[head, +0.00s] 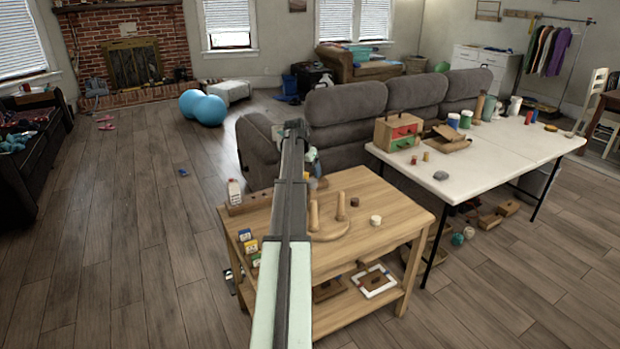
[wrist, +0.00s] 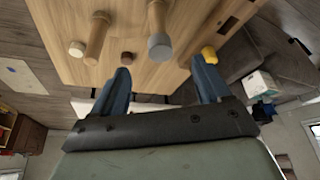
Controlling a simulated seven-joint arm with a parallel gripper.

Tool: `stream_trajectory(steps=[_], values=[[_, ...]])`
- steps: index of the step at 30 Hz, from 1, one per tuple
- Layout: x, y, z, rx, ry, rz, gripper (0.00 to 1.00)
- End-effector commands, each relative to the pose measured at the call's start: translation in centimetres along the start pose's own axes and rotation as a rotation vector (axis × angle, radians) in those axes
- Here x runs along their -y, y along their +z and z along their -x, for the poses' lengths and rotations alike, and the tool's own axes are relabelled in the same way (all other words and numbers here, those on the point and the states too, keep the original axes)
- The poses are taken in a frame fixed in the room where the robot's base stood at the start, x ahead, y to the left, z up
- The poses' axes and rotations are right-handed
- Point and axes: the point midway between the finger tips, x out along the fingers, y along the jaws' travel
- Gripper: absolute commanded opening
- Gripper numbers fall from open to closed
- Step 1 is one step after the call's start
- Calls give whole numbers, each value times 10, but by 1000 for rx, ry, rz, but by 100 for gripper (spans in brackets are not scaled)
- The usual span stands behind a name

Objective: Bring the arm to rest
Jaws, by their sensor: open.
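My arm (head: 292,210) reaches up the middle of the head view, over the wooden table (head: 385,215). Its far end is near the grey sofa, and my gripper is mostly hidden there. In the wrist view my gripper (wrist: 161,68) is open, with two blue fingers spread and nothing between them. The wooden table (wrist: 120,12) shows beyond the fingers. A yellow item (wrist: 208,53) shows right by the right fingertip; I cannot tell whether they touch.
The table carries two upright pegs (head: 340,206), a brown piece (head: 355,201), a white piece (head: 376,220) and small cartons (head: 245,236). A grey sofa (head: 350,115) stands behind. A white table (head: 500,140) with several items is at right. Open floor (head: 120,220) lies left.

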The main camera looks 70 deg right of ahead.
Motion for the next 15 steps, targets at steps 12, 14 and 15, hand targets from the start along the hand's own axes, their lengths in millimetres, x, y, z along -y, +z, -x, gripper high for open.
stream_trajectory(steps=[12, 14, 15], values=[[0, 0, 57, 0, 0, 0, 76], [0, 0, 60, 0, 0, 0, 76], [0, 0, 62, 0, 0, 0, 76]])
